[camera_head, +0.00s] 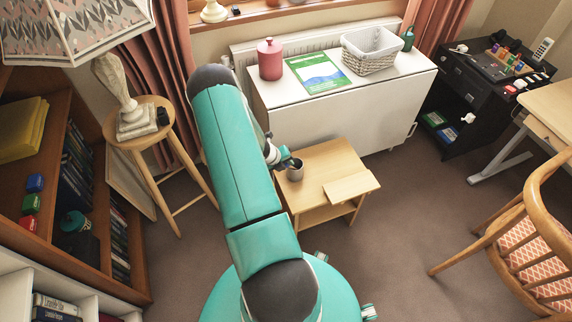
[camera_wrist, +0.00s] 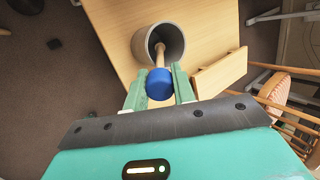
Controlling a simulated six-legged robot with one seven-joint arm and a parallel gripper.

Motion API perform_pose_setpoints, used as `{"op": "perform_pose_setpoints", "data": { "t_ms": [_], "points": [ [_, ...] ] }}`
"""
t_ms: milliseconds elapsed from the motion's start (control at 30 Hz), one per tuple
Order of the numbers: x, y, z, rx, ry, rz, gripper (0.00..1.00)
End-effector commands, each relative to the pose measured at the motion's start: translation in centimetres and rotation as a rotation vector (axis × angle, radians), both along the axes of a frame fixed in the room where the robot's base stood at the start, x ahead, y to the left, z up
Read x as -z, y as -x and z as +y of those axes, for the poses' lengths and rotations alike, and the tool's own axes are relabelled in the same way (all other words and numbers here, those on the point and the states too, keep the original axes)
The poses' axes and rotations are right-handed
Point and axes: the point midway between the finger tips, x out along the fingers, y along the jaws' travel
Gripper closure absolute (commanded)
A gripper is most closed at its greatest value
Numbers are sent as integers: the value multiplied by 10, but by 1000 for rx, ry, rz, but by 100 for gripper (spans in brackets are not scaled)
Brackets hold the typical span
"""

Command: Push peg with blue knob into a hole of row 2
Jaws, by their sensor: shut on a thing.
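My gripper (camera_wrist: 159,90) is shut on the blue knob (camera_wrist: 160,82) of a wooden peg, seen in the wrist view. The peg's pale shaft (camera_wrist: 160,56) points away from the fingers into the mouth of a grey cup (camera_wrist: 172,38). In the head view the cup (camera_head: 296,173) stands on a small wooden table (camera_head: 318,160), with my gripper (camera_head: 287,163) right at it.
A white cabinet (camera_head: 400,98) behind the table bears a red jar (camera_head: 270,59), a green booklet (camera_head: 318,72) and a basket (camera_head: 371,50). A wooden chair (camera_head: 510,240) stands at the right. A stool (camera_head: 155,145) with a lamp stands at the left.

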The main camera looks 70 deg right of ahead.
Motion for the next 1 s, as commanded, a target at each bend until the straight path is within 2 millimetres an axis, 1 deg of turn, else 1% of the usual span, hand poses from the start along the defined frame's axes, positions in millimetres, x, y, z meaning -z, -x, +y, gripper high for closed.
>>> {"op": "perform_pose_setpoints", "data": {
  "t_ms": [1000],
  "points": [
    [-47,-15,26,-1,0,-1,97]
  ]
}}
